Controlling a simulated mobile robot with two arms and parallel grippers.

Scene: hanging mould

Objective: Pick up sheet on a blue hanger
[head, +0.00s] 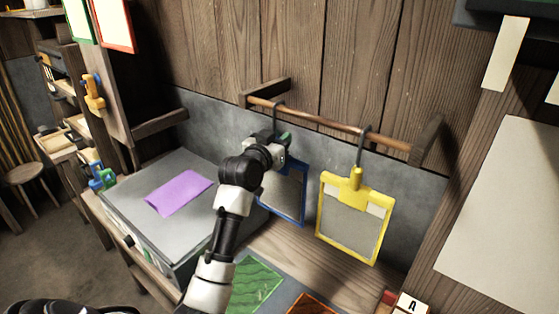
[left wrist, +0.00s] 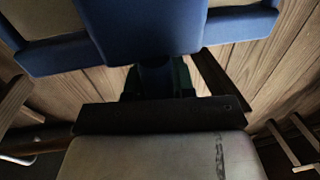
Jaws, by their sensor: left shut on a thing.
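The blue hanger (head: 303,208) is a blue frame with a grey sheet (head: 287,188) in it. It hangs below the copper-coloured rod (head: 322,119), with a dark hook at the rod; my gripper partly hides its top. My left gripper (head: 279,146) is shut on the top of the blue hanger, just below the rod. In the left wrist view the blue hanger (left wrist: 140,28) fills the top, close to the gripper (left wrist: 158,80). My right gripper is not in view.
A yellow hanger (head: 357,190) with a grey sheet hangs close to the right on the same rod. A grey box (head: 150,222) with a purple sheet (head: 179,193) on it stands left. Green (head: 255,284) and orange (head: 312,304) sheets lie below.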

